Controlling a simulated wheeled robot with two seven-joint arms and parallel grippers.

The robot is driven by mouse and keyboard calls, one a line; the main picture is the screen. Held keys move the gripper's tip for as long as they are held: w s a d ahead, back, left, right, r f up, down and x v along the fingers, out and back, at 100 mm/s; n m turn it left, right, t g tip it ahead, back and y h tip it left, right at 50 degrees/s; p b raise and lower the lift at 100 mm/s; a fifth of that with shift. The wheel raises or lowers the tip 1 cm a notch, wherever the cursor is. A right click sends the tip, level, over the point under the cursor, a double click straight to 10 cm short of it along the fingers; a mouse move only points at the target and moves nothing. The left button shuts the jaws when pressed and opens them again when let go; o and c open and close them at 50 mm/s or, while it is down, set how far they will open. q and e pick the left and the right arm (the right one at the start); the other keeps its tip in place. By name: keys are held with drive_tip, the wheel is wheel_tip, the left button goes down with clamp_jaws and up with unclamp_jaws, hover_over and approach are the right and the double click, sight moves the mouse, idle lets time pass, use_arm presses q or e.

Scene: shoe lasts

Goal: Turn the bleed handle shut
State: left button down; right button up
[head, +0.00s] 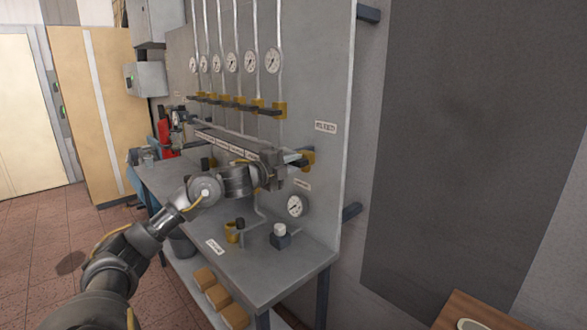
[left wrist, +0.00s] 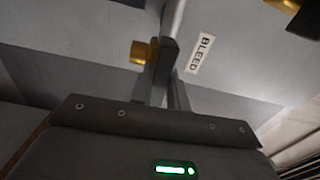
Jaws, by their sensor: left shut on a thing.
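The bleed handle (left wrist: 166,56) is a dark lever on a yellow valve body (left wrist: 140,52), beside a white label (left wrist: 199,53) reading BLEED. My left gripper (left wrist: 170,88) is shut on the lever, with a finger on either side of it in the left wrist view. In the head view my left gripper (head: 282,168) is at the panel, just left of the yellow valve body (head: 308,158). The gripper hides most of the lever there, so its exact angle is hard to tell. My right gripper is not in view.
The grey panel (head: 335,80) carries a row of gauges with yellow valves beneath them. A lower gauge (head: 295,206) sits below the bleed valve. A dark block with a white knob (head: 280,235) and a yellow fitting (head: 231,232) stand on the bench (head: 275,280).

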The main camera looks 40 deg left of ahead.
use_arm(q)
drive_tip(key=shift+m, duration=0.3)
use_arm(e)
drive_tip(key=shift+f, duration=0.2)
use_arm(q)
drive_tip(key=c, duration=1.4)
unclamp_jaws()
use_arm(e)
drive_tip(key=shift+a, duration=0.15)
use_arm(q)
drive_tip(key=shift+o, duration=0.2)
drive_tip(key=shift+s+f, duration=0.1)
drive_tip(key=shift+s, duration=0.05)
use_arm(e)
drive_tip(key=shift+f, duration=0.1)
